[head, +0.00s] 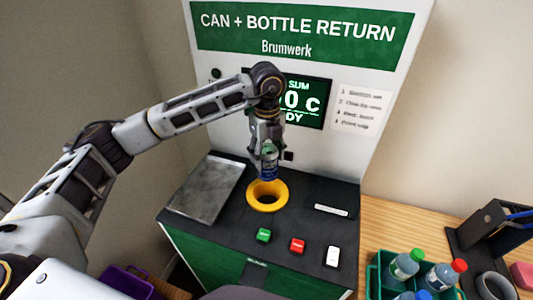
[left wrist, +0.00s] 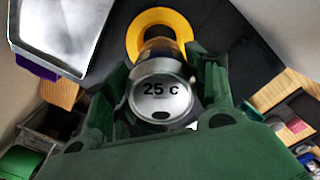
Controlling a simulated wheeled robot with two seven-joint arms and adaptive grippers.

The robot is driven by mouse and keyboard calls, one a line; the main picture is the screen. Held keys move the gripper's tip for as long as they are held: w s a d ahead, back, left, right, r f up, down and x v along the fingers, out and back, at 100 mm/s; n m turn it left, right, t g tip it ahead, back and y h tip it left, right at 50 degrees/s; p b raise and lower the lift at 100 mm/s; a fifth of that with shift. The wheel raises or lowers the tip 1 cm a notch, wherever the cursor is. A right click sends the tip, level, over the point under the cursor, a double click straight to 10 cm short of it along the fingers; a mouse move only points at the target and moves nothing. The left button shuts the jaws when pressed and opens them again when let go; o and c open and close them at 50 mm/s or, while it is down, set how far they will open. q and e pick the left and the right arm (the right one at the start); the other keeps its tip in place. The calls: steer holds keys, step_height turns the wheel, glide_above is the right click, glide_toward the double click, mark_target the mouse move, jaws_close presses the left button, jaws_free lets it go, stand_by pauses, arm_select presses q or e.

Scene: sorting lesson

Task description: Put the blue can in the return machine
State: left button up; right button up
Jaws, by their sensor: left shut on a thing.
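The blue can (head: 269,167) is upright in my left gripper (head: 268,145), which is shut on it. In the head view the can hangs just above the yellow ring (head: 283,196) around the opening of the return machine (head: 190,222). In the left wrist view the can's silver lid (left wrist: 161,92), marked "25 c", sits between the green fingers, with the yellow ring (left wrist: 133,42) beyond it. The can's lower end overlaps the ring's far edge, so the exact gap is hard to tell. My right gripper is out of view.
A metal plate (head: 205,188) lies left of the ring. Green (head: 264,235), red (head: 297,245) and white (head: 333,256) buttons are in front. A green crate (head: 374,275) with bottles stands on the wooden table at right. A purple bin (head: 126,284) is at lower left.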

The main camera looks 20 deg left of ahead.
arm_select(q)
steer(key=shift+s+a, duration=0.1)
steer(key=shift+s, duration=0.05)
steer(key=shift+d+m, duration=0.2)
steer(key=shift+m, duration=0.2)
steer(key=shift+a, duration=0.15)
steer(key=shift+f, duration=0.15)
